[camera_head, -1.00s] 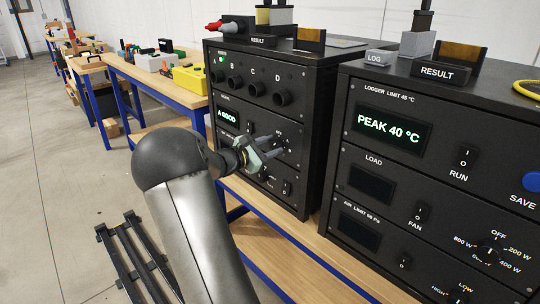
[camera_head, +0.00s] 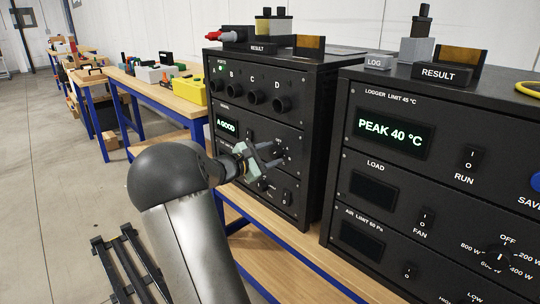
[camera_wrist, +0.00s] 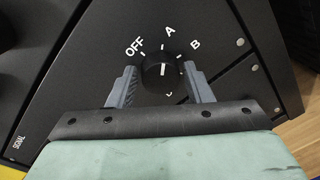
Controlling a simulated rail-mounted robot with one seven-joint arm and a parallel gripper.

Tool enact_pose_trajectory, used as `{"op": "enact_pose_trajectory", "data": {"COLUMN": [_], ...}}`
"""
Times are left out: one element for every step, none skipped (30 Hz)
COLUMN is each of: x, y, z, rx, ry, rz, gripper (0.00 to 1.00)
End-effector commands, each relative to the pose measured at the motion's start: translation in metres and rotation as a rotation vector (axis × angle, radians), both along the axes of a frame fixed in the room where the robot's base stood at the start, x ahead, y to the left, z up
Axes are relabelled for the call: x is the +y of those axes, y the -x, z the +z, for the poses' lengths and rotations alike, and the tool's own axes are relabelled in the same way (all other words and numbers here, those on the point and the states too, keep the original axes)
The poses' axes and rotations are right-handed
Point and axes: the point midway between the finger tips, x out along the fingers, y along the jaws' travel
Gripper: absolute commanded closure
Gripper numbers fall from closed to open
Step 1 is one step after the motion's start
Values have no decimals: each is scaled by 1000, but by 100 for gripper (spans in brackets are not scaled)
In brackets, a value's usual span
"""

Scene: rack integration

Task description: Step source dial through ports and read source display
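The source dial (camera_wrist: 161,71) is a black round knob with a white mark, labelled OFF, A, B and a partly hidden C in the wrist view. Its mark appears to point toward A, though this is hard to tell. My gripper (camera_wrist: 161,90) is open, with one finger on each side of the dial and a gap to each. In the head view my gripper (camera_head: 275,155) is at the left rack's front and partly hides the dial's panel. The source display (camera_head: 227,126) reads "A GOOD" in green. Ports A, B, C and D (camera_head: 255,97) line the panel above.
The right rack (camera_head: 345,150) stands close by, its logger display (camera_head: 394,131) reading "PEAK 40 °C". Switches (camera_head: 286,197) sit below the dial on the left rack. A yellow box (camera_head: 192,89) is on the bench behind. Open floor (camera_head: 60,200) lies at the left.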

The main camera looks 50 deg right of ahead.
Motion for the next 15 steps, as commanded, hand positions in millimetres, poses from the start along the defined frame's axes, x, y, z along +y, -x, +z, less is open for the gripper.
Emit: {"op": "enact_pose_trajectory", "data": {"x": [0, 0, 0, 0, 0, 0, 0, 0, 0, 1, 2, 5, 8, 11, 17], "y": [0, 0, 0, 0, 0, 0, 0, 0, 0, -1, -1, -2, -3, -4, -5], "z": [0, 0, 0, 0, 0, 0, 0, 0, 0, 0, 0, 1, 1, 1, 2], "rx": [0, 0, 1, 1, 1, 1, 1, 1, 1, 1, 1, 1, 1, 1, 1], "ry": [0, 0, 0, 0, 0, 0, 0, 0, 0, 0, 0, 0, 0, -1, -1], "rz": [0, 0, 0, 1, 1, 1, 1, 1, 1, 1, 1, 3, 4, 4, 4], "gripper": [40, 40, 40, 40, 40, 40, 40, 40, 40, 40, 40, 40, 40, 40, 40]}}
